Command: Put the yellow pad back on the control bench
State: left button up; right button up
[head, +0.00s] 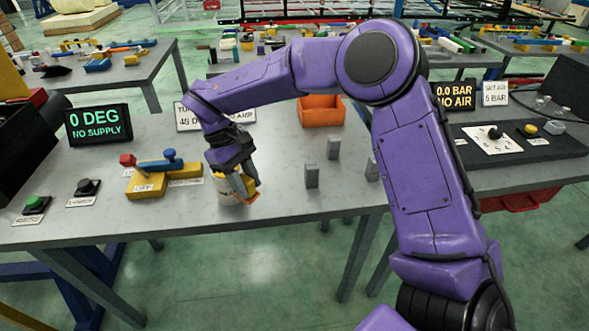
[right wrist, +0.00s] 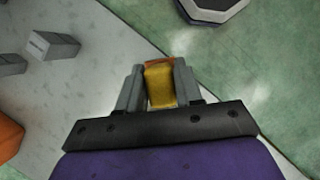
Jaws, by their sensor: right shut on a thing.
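The yellow pad (right wrist: 160,87) sits between the two grey fingers of my right gripper (right wrist: 158,88), with an orange edge at its far end. In the head view my right gripper (head: 238,178) points down near the front edge of the control bench (head: 275,200). The yellow pad (head: 250,181) shows partly there, beside a pale and yellow round thing (head: 229,194). I cannot tell whether the pad touches the bench or that round thing. My left gripper is not in view.
A yellow base with blue and red parts (head: 150,182) lies left of the gripper. Green (head: 36,204) and black (head: 88,187) buttons stand farther left. Small grey blocks (head: 312,175) and an orange bin (head: 320,111) are to the right. The front edge drops to green floor.

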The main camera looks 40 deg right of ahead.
jog(key=w+d+r+n+t+h+b, duration=0.1)
jog(key=w+d+r+n+t+h, duration=0.15)
jog(key=d+n, duration=0.6)
jog(key=shift+g, duration=0.25)
jog(key=f, duration=0.3)
jog(key=f+p, duration=0.1)
jog(key=f, duration=0.2)
jog(key=f+p, duration=0.1)
jog(key=f, duration=0.1)
jog(key=shift+d+f, duration=0.4)
jog(key=shift+f, duration=0.3)
jog(key=o, duration=1)
jog(key=shift+r, duration=0.1)
